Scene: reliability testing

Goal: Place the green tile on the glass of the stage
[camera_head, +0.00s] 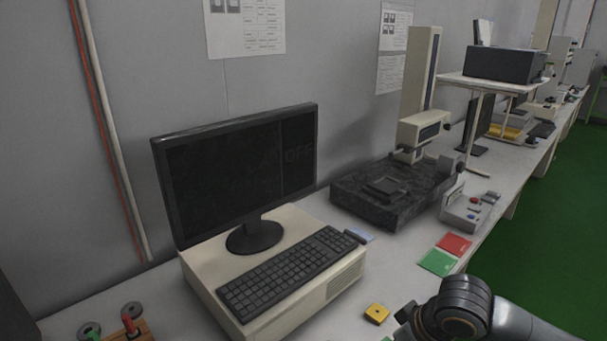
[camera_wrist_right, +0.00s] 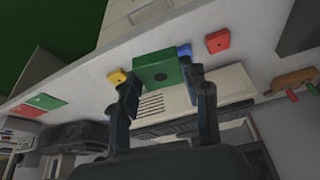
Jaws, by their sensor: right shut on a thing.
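The green tile (camera_wrist_right: 157,68), a square block with a dark round spot, is between the fingertips of my right gripper (camera_wrist_right: 155,80) in the right wrist view. The gripper is shut on it. In the head view my right arm (camera_head: 460,308) comes in at the bottom right, and its fingertips and the held tile are not clearly visible. The stage (camera_head: 387,187) is a small dark raised square on the black stone base (camera_head: 355,204) of the measuring instrument, away from the gripper. Its glass is hard to make out. My left gripper is not in view.
A yellow tile (camera_head: 376,313) lies on the bench near my right arm. Flat green (camera_head: 438,262) and red (camera_head: 453,244) cards lie by the front edge. A control box (camera_head: 468,212) stands right of the stage. The keyboard (camera_head: 290,268) and monitor (camera_head: 240,170) stand left.

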